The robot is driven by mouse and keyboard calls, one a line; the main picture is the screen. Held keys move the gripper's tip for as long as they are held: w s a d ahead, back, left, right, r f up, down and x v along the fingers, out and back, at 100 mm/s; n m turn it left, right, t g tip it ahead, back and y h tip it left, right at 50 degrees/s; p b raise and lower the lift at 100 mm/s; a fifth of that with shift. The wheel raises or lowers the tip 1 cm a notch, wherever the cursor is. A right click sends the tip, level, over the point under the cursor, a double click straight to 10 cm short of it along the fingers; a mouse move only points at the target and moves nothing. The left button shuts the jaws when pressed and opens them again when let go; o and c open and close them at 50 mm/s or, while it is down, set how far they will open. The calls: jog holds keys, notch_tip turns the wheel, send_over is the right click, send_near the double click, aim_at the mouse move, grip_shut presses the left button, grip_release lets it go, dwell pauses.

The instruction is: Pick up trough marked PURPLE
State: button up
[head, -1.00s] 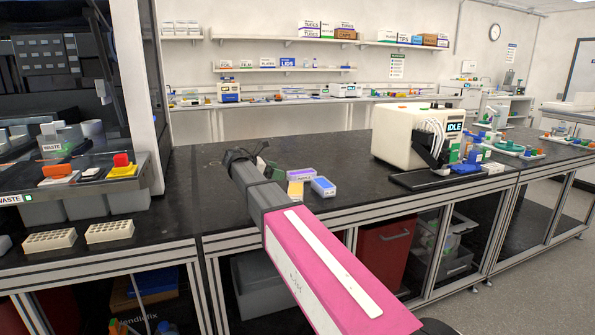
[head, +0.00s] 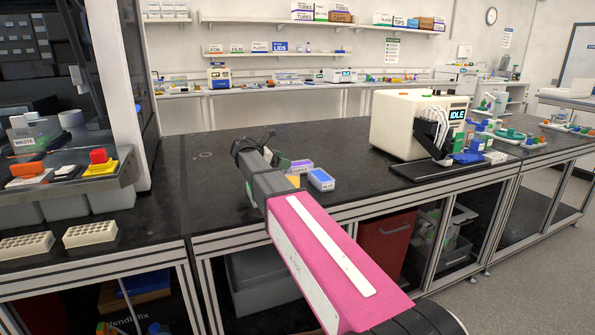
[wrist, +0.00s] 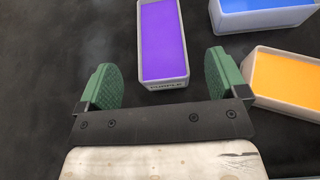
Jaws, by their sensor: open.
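The trough marked PURPLE (wrist: 163,42) is a pale rectangular tray with a purple fill, its label on the near end. In the wrist view it lies just ahead of my gripper (wrist: 162,78), between the lines of the two green fingers. The fingers are spread wide and hold nothing. In the head view the purple trough (head: 301,166) shows on the dark bench just beyond my arm, partly hidden. The gripper (head: 277,150) there is mostly hidden behind the arm.
An orange trough (wrist: 285,76) sits close right of the purple one, near the right finger. A blue trough (wrist: 262,12) lies behind it. The IDLE machine (head: 405,125) stands on the bench to the right. The bench left of the purple trough is clear.

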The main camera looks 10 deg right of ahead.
aim_at(298, 168)
jog(key=x, duration=0.4)
jog(key=shift+d+f, duration=0.3)
jog(key=shift+f, duration=0.05)
jog(key=c, duration=1.1)
jog(key=shift+r, duration=0.15)
